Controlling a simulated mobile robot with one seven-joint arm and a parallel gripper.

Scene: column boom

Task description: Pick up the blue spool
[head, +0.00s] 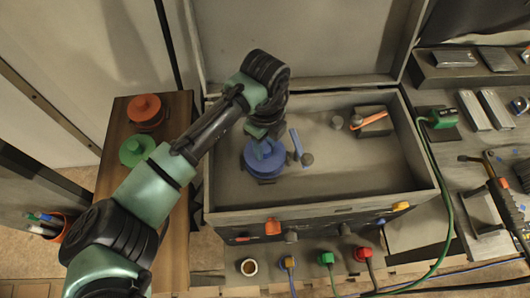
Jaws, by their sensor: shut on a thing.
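The blue spool (264,165) is inside the grey open case (420,150), towards its left side. It has a wide round flange, and my arm hides part of its top. My gripper (263,145) points down over the spool and is shut on its upper part. The fingertips are small and partly hidden. I cannot tell whether the spool touches the case floor.
An orange-handled tool (366,119) rests at the case's back right. Orange (145,107) and green (136,150) spools stand on a wooden top at left.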

